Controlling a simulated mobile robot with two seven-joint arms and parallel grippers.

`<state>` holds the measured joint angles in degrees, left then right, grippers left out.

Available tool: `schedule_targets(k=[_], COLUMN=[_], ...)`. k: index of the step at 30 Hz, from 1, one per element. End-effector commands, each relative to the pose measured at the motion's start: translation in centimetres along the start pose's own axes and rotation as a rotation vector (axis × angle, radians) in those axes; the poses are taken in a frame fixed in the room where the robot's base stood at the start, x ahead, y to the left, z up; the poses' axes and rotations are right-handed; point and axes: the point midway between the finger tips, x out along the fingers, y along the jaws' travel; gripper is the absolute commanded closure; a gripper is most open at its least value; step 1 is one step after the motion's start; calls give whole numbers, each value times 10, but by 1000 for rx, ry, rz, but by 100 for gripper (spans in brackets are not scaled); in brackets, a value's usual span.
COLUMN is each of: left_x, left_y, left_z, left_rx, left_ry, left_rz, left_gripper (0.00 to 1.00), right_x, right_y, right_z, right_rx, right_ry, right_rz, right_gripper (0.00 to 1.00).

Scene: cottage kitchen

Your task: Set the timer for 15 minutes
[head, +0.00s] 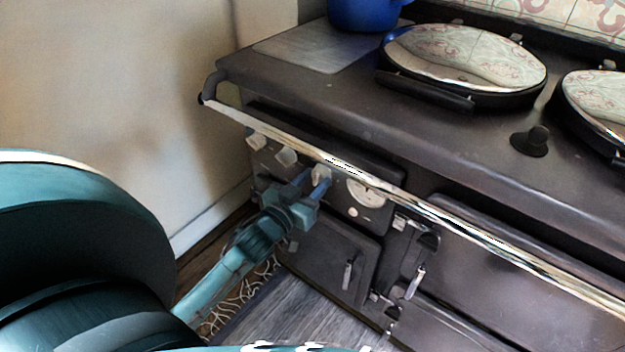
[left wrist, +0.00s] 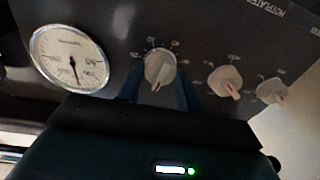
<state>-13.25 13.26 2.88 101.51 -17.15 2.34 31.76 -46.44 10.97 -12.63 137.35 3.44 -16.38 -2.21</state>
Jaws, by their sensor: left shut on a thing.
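The stove's front panel has a row of three pale knobs and a round white gauge. My left gripper (head: 307,190) is at the knob (head: 321,175) closest to the gauge, with its blue fingers on either side. In the left wrist view my left gripper (left wrist: 162,94) is shut on this knob (left wrist: 160,68). Small marks ring the knob, too small to read surely. The fingers partly hide its lower edge there. The other two knobs (left wrist: 225,82) and (left wrist: 272,91) are free. My right gripper is not in view.
A shiny rail (head: 420,205) runs across the stove front, just above the knobs. The gauge (head: 366,192) is right beside the held knob. Oven doors with latches (head: 347,274) lie below. A blue pot (head: 362,14) and domed lids (head: 465,58) are on top. A wall stands left.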

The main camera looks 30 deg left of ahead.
Motion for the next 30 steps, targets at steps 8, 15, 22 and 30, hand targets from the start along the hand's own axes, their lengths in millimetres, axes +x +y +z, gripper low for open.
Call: schedule_targets(k=[8,15,22,30], left_x=[0,0,0,0], left_y=[0,0,0,0], left_z=[-1,0,1,1], left_rx=[252,482,700,925], left_ry=[14,29,42,56], left_rz=[2,6,8,11], left_gripper=[87,87,87,87], right_x=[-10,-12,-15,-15], right_y=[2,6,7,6], right_z=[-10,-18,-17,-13], right_rx=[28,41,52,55], right_ry=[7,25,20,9], right_rz=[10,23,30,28], right_gripper=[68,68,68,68])
